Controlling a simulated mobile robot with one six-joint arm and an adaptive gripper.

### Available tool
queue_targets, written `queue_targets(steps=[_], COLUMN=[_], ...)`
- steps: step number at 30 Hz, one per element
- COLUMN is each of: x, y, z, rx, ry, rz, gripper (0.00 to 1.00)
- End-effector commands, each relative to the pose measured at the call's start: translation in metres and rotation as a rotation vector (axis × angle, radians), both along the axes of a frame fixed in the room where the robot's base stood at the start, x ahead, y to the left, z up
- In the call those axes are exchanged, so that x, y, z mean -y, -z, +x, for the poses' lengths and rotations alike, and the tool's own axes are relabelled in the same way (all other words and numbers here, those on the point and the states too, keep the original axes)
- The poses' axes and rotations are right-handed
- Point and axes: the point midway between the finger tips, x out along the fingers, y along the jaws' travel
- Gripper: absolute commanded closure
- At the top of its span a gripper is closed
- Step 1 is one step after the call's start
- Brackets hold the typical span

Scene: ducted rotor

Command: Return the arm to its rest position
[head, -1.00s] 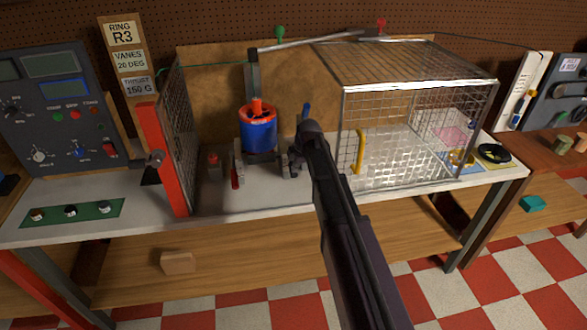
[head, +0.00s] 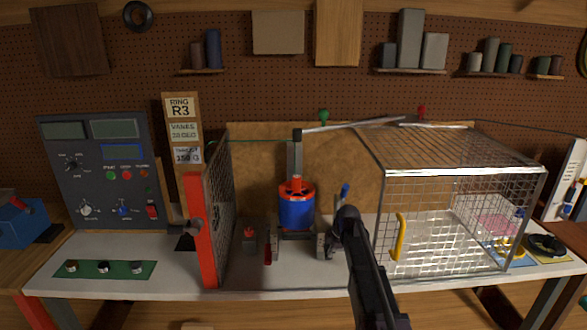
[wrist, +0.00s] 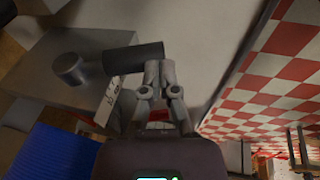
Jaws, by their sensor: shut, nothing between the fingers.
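My arm (head: 372,278) rises from the bottom of the head view and reaches over the front of the white bench, right of the blue and orange ducted rotor (head: 297,212). My gripper (wrist: 160,70) shows in the wrist view with its two fingers together and nothing between them. The fingertips appear close to a dark grey cylinder (wrist: 133,57) at a grey block (wrist: 65,75); I cannot tell whether they touch. In the head view the fingers cannot be made out clearly near the end of the arm.
A wire mesh cage (head: 455,175) with a yellow handle (head: 399,238) stands right of my arm. A red-edged mesh panel (head: 202,230) stands left of the rotor. A control panel (head: 100,165) is at the far left. Checkered floor (wrist: 275,75) lies beyond the bench edge.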

Motion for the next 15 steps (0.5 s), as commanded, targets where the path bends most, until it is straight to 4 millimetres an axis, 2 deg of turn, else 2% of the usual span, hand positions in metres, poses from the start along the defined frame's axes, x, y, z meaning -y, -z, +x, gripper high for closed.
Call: queue_targets(steps=[8, 15], x=[-0.002, -0.004], y=[0.002, 0.004], z=[-0.031, -0.074], rx=[-0.052, -0.125], ry=[0.138, 0.363], rz=[0.016, 0.035], gripper=[1.00, 1.00])
